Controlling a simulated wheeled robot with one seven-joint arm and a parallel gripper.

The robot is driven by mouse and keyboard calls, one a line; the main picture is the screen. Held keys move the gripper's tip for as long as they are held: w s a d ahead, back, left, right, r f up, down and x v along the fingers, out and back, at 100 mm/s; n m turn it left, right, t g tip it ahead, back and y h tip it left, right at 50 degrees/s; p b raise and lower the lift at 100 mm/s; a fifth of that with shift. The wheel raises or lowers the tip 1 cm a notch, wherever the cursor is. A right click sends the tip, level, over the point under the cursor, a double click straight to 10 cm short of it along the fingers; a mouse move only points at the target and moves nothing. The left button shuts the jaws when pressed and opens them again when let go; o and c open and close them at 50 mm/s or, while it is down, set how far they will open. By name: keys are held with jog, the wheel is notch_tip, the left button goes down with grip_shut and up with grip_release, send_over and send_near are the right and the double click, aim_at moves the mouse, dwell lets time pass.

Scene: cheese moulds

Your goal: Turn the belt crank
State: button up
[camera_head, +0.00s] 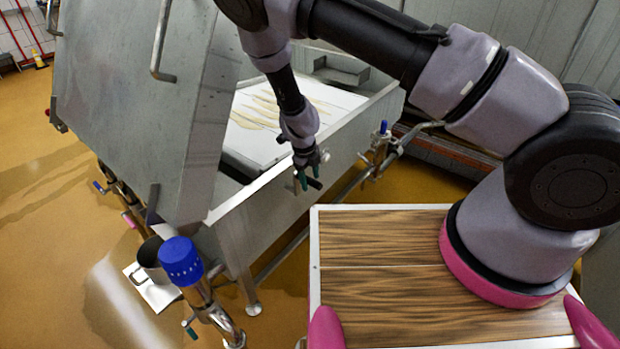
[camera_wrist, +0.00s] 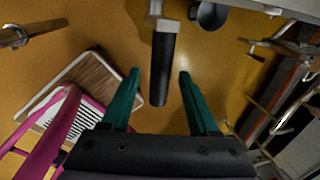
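The crank has a black cylindrical handle (camera_wrist: 162,70) on a metal arm (camera_wrist: 155,8). In the wrist view the handle lies between the two teal fingers of my gripper (camera_wrist: 159,75), with a visible gap on each side. The gripper is open and not closed on the handle. In the head view my gripper (camera_head: 308,180) is at the outer side wall of the steel vat (camera_head: 262,215), where the dark handle (camera_head: 314,184) shows just beside the fingers. The crank's mounting is mostly hidden by my gripper.
The vat holds a white belt (camera_head: 250,140) with pale strips on it. A raised steel panel (camera_head: 130,90) stands at left. A blue-topped valve (camera_head: 383,128) and pipes are right of the crank. A blue-capped pipe (camera_head: 181,262) stands in front. Yellow floor lies below.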

grip_shut()
dwell(1.3)
